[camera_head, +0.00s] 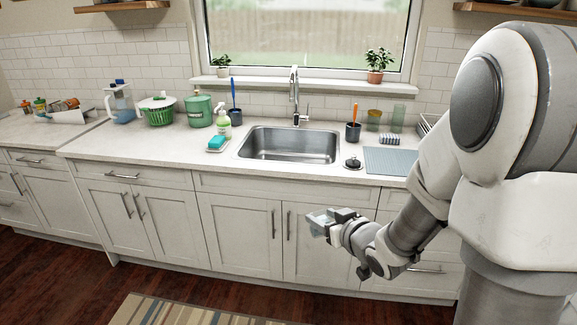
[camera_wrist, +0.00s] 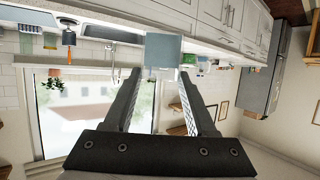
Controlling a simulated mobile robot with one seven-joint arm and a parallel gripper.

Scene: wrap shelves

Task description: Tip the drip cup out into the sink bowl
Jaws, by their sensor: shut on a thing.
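My gripper (camera_head: 336,219) is low in front of the cabinet doors, below the counter's front edge and in front of the sink. It is shut on a small pale blue-grey cup (camera_head: 317,228), which I take to be the drip cup. In the wrist view, which is upside down, the cup (camera_wrist: 163,50) sits between the two fingertips (camera_wrist: 162,72). Its inside is hidden, so I cannot tell what it holds. The steel sink bowl (camera_head: 290,145) is set into the counter, apart from the cup. It looks empty.
A faucet (camera_head: 294,95) stands behind the sink. Left of it are a spray bottle (camera_head: 223,122) and a blue sponge on a dish (camera_head: 217,143). Right are a dark cup with an orange-handled brush (camera_head: 353,131), a black stopper (camera_head: 353,163) and a grey mat (camera_head: 388,161).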

